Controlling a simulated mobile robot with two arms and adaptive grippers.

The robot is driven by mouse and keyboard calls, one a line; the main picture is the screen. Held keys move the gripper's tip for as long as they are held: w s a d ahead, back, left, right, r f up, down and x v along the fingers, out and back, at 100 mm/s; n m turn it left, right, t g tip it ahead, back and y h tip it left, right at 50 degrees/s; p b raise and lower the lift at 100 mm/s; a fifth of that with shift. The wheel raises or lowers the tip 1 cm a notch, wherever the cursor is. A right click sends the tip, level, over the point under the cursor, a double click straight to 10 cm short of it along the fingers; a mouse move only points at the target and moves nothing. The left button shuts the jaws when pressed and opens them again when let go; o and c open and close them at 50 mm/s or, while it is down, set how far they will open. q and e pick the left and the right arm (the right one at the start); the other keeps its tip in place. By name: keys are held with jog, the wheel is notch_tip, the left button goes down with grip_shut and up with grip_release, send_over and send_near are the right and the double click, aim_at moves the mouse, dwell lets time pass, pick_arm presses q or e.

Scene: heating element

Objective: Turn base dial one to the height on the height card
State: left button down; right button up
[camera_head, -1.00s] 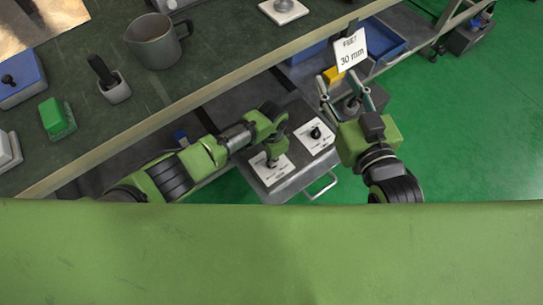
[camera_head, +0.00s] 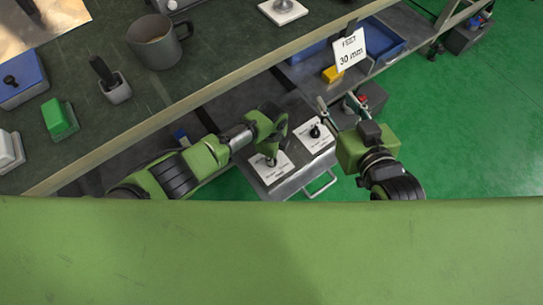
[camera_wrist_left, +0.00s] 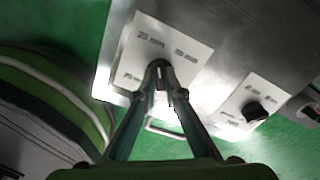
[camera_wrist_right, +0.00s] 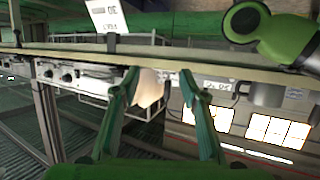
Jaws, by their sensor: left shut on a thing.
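The height card (camera_head: 349,50) is white and reads "FEET 30 mm"; it stands at the bench edge and also shows in the right wrist view (camera_wrist_right: 106,15). The grey base box below carries two white dial plates with black knobs. My left gripper (camera_head: 272,155) points down and is shut on the knob of the nearer left dial, above its plate (camera_head: 283,172). In the left wrist view the fingertips (camera_wrist_left: 160,68) cover most of this knob, and the plate's markings are blurred. The other dial's knob (camera_head: 314,131) is free. My right gripper (camera_head: 337,106) is open and empty beside the box.
The workbench above holds a grey mug (camera_head: 153,42), a green block (camera_head: 58,118) and a black-handled item (camera_head: 112,84). A blue tray (camera_head: 384,42) and a yellow block (camera_head: 332,74) are on the shelf. A metal handle (camera_head: 320,186) sticks out from the box.

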pick_arm(q)
jog(key=m, duration=0.3)
jog(key=shift+s+f+m, duration=0.2)
jog(key=shift+m, duration=0.2)
jog(key=m, duration=0.3)
jog(key=shift+b, duration=0.3)
jog(key=shift+m, duration=0.7)
jog(key=m, duration=0.2)
jog(key=shift+a+m+b, duration=0.1)
jog(key=shift+m+b, duration=0.2)
jog(key=shift+m, duration=0.1)
jog(key=shift+m+b, duration=0.35)
jog(key=shift+m, duration=1.55)
pick_arm(e)
notch_tip(320, 180, up, 9)
jog(key=w+a+t+y, duration=0.1)
jog(key=t, duration=0.4)
jog(key=shift+w+a+r+y, duration=0.15)
jog(key=shift+w+a+y, duration=0.15)
jog(key=shift+a, duration=0.05)
pick_arm(q)
jog(key=c, duration=2.1)
grip_release()
jog(key=shift+c, duration=0.2)
jog(key=shift+f, duration=0.1)
pick_arm(e)
jog(key=shift+w, duration=0.1)
